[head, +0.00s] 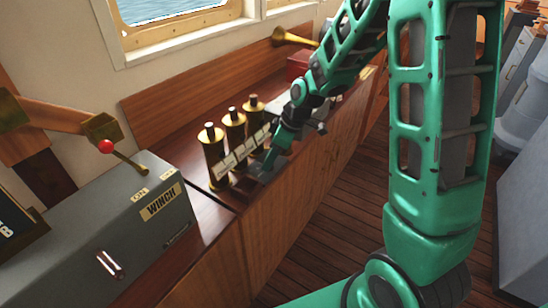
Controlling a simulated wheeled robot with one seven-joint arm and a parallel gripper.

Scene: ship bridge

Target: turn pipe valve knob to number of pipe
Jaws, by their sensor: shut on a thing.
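Three dark upright pipes with brass tops stand in a row on the wooden counter: the left pipe (213,152), the middle pipe (235,132) and the right pipe (254,118). Pale label strips (242,150) run along their front; the lettering is too small to read. My gripper (264,172) reaches down at the counter's front edge, just in front of the right and middle pipes. It is shut on the valve knob, which the fingers and wrist hide. The knob's pointing direction and number marks cannot be made out.
A grey winch box (95,245) with a red-balled lever (106,147) stands on the left. A brass horn (292,37) and a red box (298,64) are farther back. My arm covers the right middle. The plank floor (320,225) is clear.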

